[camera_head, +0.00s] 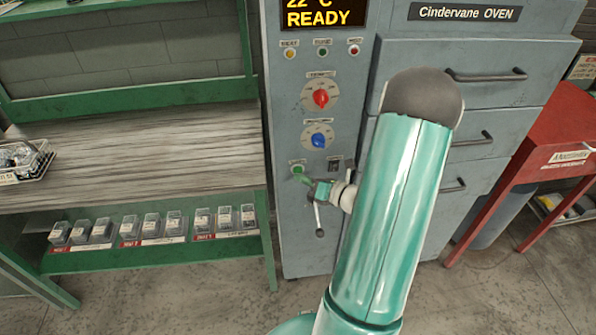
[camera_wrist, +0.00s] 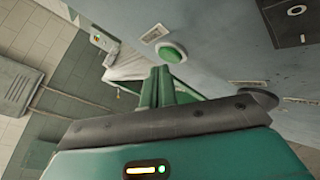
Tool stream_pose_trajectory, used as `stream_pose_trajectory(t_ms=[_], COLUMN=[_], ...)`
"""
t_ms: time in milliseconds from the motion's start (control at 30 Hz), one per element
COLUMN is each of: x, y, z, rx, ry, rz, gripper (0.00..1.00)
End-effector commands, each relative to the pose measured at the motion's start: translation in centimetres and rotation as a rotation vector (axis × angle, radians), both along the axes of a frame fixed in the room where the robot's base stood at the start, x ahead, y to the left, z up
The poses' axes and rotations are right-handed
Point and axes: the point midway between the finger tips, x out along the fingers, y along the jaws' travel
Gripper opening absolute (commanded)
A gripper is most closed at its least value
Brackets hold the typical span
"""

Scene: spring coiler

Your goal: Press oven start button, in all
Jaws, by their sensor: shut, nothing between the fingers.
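The grey oven (camera_head: 290,230) stands ahead with its control column facing me. Its display (camera_head: 323,14) reads "22 °C READY". The green start button (camera_head: 298,169) sits low on the column, left of a small dark switch (camera_head: 335,164). My gripper (camera_head: 305,180) is shut and empty, its tips just below and right of the button. In the wrist view the round green button (camera_wrist: 172,52) stands out from the panel, just beyond the shut green fingers (camera_wrist: 163,72). A small gap seems to lie between them; contact cannot be told for sure.
A red knob (camera_head: 321,98) and a blue knob (camera_head: 319,139) sit above the button. A lever (camera_head: 319,220) is just below my gripper. A green workbench (camera_head: 130,160) stands left, a red table (camera_head: 565,130) right.

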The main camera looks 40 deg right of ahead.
Motion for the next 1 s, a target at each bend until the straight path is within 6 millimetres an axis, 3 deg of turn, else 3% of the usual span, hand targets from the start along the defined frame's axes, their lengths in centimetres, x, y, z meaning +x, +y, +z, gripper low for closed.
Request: stream_pose_trajectory(t_ms=[1000], x=[0.77], y=[-0.49], z=[-0.03], rx=[0.001], ry=[0.001], rz=[0.000], gripper=[0.00])
